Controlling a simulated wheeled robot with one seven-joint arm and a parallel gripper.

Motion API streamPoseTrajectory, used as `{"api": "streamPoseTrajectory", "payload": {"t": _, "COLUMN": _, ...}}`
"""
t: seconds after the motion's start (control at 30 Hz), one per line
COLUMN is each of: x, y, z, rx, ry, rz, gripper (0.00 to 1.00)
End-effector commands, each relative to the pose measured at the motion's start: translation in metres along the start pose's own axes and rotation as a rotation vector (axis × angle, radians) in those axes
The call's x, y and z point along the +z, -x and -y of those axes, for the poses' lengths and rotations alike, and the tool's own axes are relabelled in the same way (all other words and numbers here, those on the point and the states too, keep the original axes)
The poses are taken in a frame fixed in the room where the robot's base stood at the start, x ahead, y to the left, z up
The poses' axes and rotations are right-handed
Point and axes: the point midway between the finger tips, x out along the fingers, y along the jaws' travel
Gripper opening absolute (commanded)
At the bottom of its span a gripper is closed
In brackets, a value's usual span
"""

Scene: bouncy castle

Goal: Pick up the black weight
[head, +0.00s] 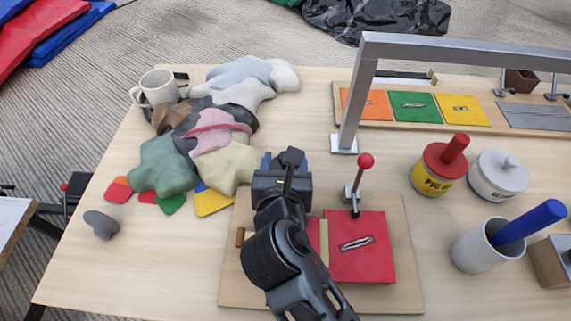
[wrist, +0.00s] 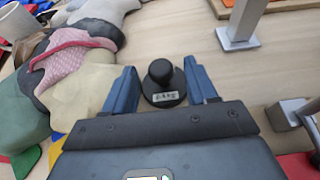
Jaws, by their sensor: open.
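The black weight (wrist: 162,88) is a round dark disc with a knob on top and a small pale label on its front. In the wrist view it stands upright on the wooden table between the two blue fingers of my gripper (wrist: 160,72). The fingers are open, with a gap visible on each side of the knob. In the head view my gripper (head: 282,158) is over the table, right of the cloth heap. There the weight is mostly or wholly hidden by the gripper; I cannot tell it apart from the dark gripper parts.
A heap of cloth bags (head: 210,135) lies close on the left. A metal frame post (head: 355,110) stands to the right, and a red-knobbed lever (head: 358,180) stands nearer. A red-lidded can (head: 440,168) and white mug (head: 158,88) are farther off. The front left table is mostly clear.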

Motion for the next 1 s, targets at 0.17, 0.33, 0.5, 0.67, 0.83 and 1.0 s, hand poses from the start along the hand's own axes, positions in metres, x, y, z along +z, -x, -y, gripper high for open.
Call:
{"api": "streamPoseTrajectory", "payload": {"t": 0.17, "x": -0.001, "y": -0.025, "z": 0.000, "rx": 0.001, "ry": -0.001, "rz": 0.001, "gripper": 0.57}}
{"api": "streamPoseTrajectory", "payload": {"t": 0.33, "x": 0.000, "y": -0.031, "z": 0.000, "rx": 0.001, "ry": -0.002, "rz": 0.000, "gripper": 0.57}}
{"api": "streamPoseTrajectory", "payload": {"t": 0.5, "x": 0.000, "y": -0.030, "z": 0.000, "rx": 0.001, "ry": -0.002, "rz": 0.000, "gripper": 0.56}}
{"api": "streamPoseTrajectory", "payload": {"t": 0.67, "x": 0.000, "y": -0.030, "z": 0.000, "rx": 0.001, "ry": -0.002, "rz": 0.000, "gripper": 0.41}}
{"api": "streamPoseTrajectory", "payload": {"t": 0.83, "x": 0.000, "y": -0.030, "z": 0.000, "rx": 0.001, "ry": -0.002, "rz": 0.000, "gripper": 0.25}}
{"api": "streamPoseTrajectory", "payload": {"t": 1.0, "x": 0.000, "y": -0.030, "z": 0.000, "rx": 0.001, "ry": -0.002, "rz": 0.000, "gripper": 0.08}}
